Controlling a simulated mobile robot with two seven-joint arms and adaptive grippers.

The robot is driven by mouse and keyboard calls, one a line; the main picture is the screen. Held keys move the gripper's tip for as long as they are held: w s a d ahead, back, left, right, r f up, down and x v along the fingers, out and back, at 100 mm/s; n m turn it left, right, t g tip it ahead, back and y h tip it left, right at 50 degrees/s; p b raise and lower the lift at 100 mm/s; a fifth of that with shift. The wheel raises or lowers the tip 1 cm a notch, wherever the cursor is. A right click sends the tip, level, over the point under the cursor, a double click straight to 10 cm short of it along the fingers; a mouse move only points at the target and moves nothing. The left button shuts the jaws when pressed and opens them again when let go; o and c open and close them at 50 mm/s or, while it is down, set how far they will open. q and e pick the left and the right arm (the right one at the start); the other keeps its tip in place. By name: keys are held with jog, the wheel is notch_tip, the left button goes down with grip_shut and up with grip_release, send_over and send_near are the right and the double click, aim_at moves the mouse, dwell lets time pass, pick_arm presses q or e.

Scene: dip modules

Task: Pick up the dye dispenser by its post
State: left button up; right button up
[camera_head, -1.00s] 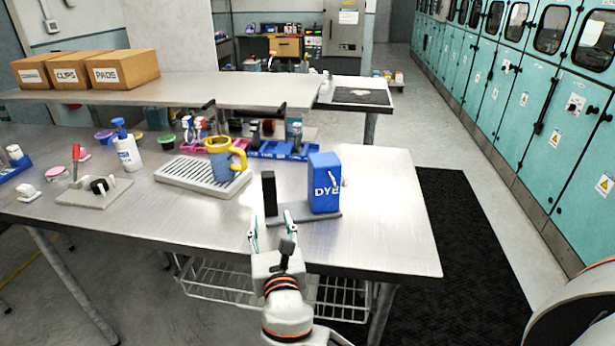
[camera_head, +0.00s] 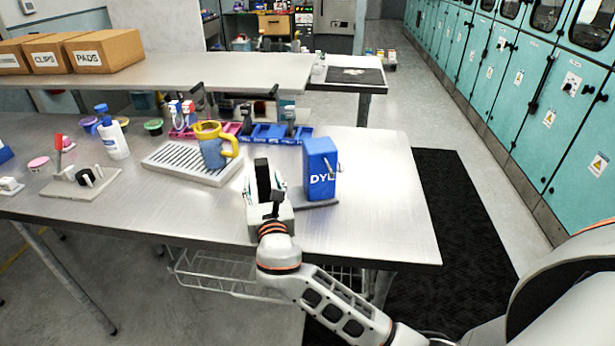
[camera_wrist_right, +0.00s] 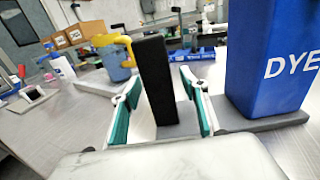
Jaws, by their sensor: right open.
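The dye dispenser is a blue box (camera_head: 321,168) marked DYE with a small tap on its right side. It stands upright on a grey base plate (camera_head: 318,203) with a black post (camera_head: 262,174) at the left. My right gripper (camera_head: 263,192) is at the post. In the right wrist view the post (camera_wrist_right: 156,82) rises between the two teal-padded fingers of the gripper (camera_wrist_right: 160,112), which are open with gaps at both sides. The blue box (camera_wrist_right: 268,60) is right of the fingers. My left gripper is not in view.
A blue and yellow jug (camera_head: 213,150) stands on a slotted white tray (camera_head: 190,165) to the left. A blue rack (camera_head: 272,134) is behind the dispenser. The table (camera_head: 375,190) is clear to the right of it.

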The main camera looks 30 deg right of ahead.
grip_shut()
jog(key=shift+r, duration=0.1)
